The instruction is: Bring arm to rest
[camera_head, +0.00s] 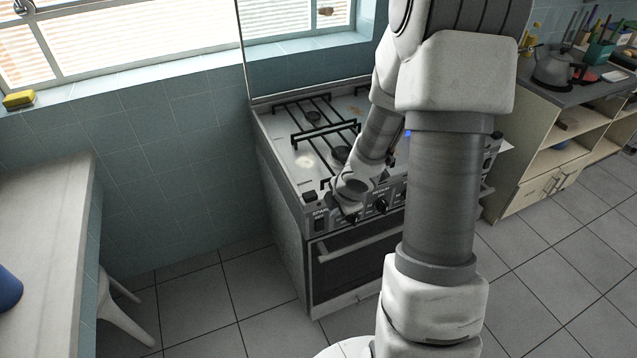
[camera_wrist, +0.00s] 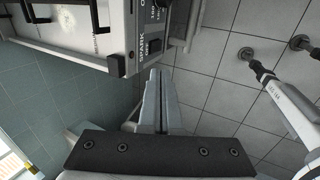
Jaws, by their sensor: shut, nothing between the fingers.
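My arm (camera_head: 440,190) reaches down across the middle of the head view and bends back toward the stove (camera_head: 290,150). Its far end with my gripper (camera_head: 350,212) is at the front left of the stove, by the control knobs. In the wrist view, the two fingers of my gripper (camera_wrist: 162,76) lie together, shut and empty. The stove's front corner (camera_wrist: 118,64) is close to the fingertips in that view. I cannot tell whether they touch. My arm hides part of the stove's front and top.
A counter (camera_head: 45,215) with a blue object (camera_head: 8,288) stands at the left, a white stool (camera_head: 125,315) beside it. A wooden shelf unit (camera_head: 560,140) with a kettle (camera_head: 555,68) is at the right.

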